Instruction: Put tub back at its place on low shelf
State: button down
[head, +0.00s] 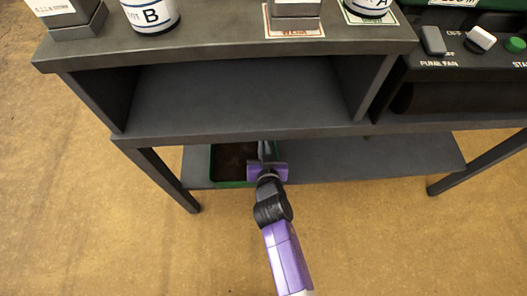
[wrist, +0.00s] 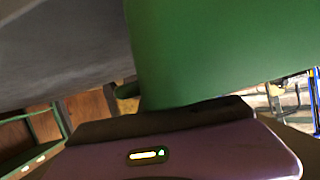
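The green tub (head: 231,184), dark brown inside, is at the left part of the low shelf (head: 370,158), under the upper shelf unit. Its back is hidden by the shelf above. My gripper (head: 265,155) reaches in from the front and is at the tub's right side. In the wrist view the tub's smooth green wall (wrist: 230,50) fills the upper right, very close to my gripper's purple body. The fingertips are hidden there, so I cannot tell whether they are closed on the tub. I cannot tell whether the tub rests fully on the shelf.
The low shelf is bare to the right of the tub. The upper cubby (head: 235,95) is empty. Bottle B (head: 150,14) and other containers stand on the top (head: 225,52). A control panel (head: 465,50) is at the right. Table legs (head: 170,178) stand at both sides.

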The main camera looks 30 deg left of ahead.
jog(key=shift+f, duration=0.5)
jog(key=shift+f, duration=0.15)
jog(key=shift+f+b, duration=0.1)
jog(key=shift+b, duration=0.2)
jog(key=c, duration=1.6)
grip_release()
jog(key=shift+c, duration=0.2)
jog(key=shift+s+d+r+p, duration=0.2)
jog(key=shift+r+p, duration=0.1)
jog(key=shift+p, duration=0.15)
jog(key=p+v, duration=0.3)
jog(key=v, duration=0.8)
jog(key=shift+s+p, duration=0.2)
jog(key=shift+p, duration=0.15)
